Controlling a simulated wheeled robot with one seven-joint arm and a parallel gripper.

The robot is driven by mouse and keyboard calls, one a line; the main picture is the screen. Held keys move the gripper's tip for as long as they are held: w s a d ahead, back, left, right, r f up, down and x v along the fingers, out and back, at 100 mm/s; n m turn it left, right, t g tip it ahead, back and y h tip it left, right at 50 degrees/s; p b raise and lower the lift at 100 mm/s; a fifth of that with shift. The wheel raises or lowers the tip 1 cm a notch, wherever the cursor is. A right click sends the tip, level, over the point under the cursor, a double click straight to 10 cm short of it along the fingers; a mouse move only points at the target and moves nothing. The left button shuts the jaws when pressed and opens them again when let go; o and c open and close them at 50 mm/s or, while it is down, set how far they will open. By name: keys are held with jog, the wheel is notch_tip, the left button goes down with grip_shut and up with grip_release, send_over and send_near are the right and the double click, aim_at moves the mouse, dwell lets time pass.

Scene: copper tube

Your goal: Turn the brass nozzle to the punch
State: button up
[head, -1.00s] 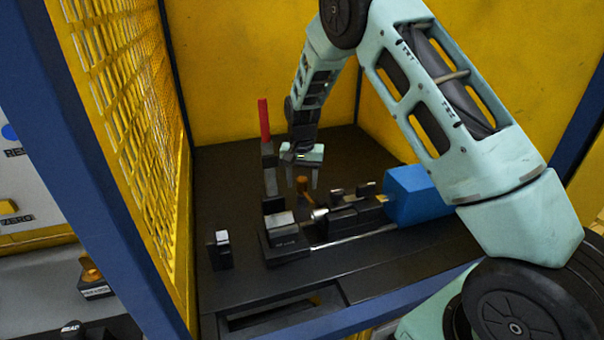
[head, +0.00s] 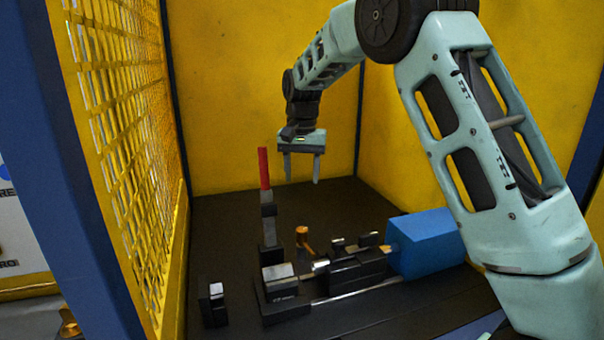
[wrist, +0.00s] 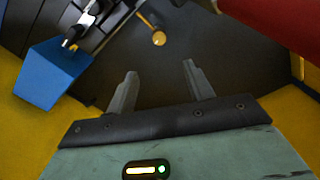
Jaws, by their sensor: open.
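The brass nozzle (head: 303,234) is a small orange-gold piece standing behind the black clamp blocks, to the right of the red-handled lever. In the wrist view it shows as a rounded brass knob on a thin stem (wrist: 158,39), beyond my fingertips and between their lines. My gripper (head: 302,182) is open and empty, fingers pointing down, above the nozzle and apart from it; its two fingers also show in the wrist view (wrist: 160,70). A bright metal end (head: 320,266) sits among the black blocks; I cannot tell whether it is the punch.
A red-handled lever (head: 264,168) stands upright left of my gripper. A blue block (head: 427,243) is at the right, beside black clamp blocks (head: 357,267). A small black stand (head: 213,304) is at front left. Yellow mesh (head: 125,150) and yellow walls enclose the dark table.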

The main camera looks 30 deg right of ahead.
aim_at(307, 242)
jog(key=shift+r, duration=0.25)
jog(key=shift+d+f, duration=0.1)
jog(key=c, duration=0.5)
jog(key=d+f+m+p, duration=0.1)
jog(key=s+d+f+m+y+p, duration=0.1)
jog(key=d+m, duration=0.1)
jog(key=shift+s+f, duration=0.2)
jog(key=shift+f, duration=0.2)
grip_shut()
jog(key=s+d+f+m+y+p, duration=0.2)
jog(key=s+d+f+m+p, duration=0.25)
jog(key=f+m, duration=0.3)
jog(key=shift+m, duration=0.35)
jog(key=p+x, duration=0.1)
jog(key=x, duration=0.2)
jog(key=p+x, duration=0.1)
jog(key=x, duration=0.5)
jog(key=shift+s+d+f+p, duration=0.2)
jog(key=shift+d+f+p, duration=0.05)
jog(key=shift+p, duration=0.15)
jog(key=a+p, duration=0.1)
jog(key=a+r, duration=0.1)
jog(key=shift+w+a+p, duration=0.15)
jog(key=shift+a+p, duration=0.2)
jog(key=shift+a+f, duration=0.15)
jog(key=shift+a, duration=0.45)
